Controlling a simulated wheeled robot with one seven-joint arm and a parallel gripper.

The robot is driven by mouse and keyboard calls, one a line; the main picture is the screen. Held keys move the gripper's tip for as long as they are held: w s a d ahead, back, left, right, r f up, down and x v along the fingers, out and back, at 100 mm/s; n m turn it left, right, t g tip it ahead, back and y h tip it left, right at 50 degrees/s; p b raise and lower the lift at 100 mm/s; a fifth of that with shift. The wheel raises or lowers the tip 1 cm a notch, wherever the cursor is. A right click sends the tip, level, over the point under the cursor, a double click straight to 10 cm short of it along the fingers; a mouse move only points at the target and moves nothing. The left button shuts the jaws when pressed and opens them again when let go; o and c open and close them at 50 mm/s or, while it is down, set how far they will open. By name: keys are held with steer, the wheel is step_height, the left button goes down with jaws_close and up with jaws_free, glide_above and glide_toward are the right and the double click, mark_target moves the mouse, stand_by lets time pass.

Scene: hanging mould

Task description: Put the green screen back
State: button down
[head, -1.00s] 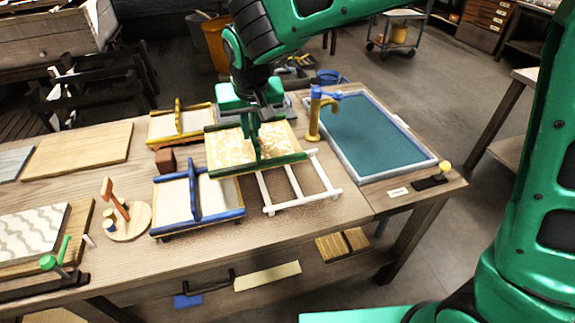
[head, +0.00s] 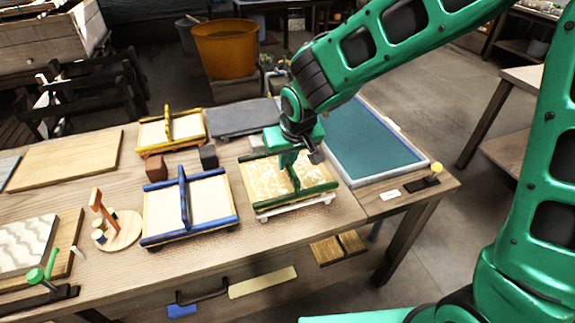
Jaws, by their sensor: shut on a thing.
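The green screen (head: 262,182) has a pale patterned panel, a green front bar and a raised green handle. It lies level over the white rack (head: 322,200), whose front edge shows just beneath it. Whether the screen rests on the rack or hovers slightly above it, I cannot tell. My gripper (head: 292,162) is above the screen's middle, shut on its handle. The fingertips are partly hidden by the wrist and handle.
The blue screen (head: 212,196) stands close to the left, and the yellow screen (head: 186,127) is behind it. A dark block (head: 208,157) and a brown block (head: 155,168) sit between them. A tray with a teal surface (head: 365,145) is at right.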

steer(key=shift+f, duration=0.85)
steer(key=shift+f, duration=0.2)
steer(key=c, duration=1.8)
jaws_free()
steer(key=shift+c, duration=0.2)
steer(key=shift+r, duration=0.15)
steer(key=shift+r, duration=0.25)
steer(key=v, duration=1.1)
steer(key=shift+s+r, duration=0.25)
steer(key=shift+r, duration=0.05)
steer(key=shift+d, duration=0.2)
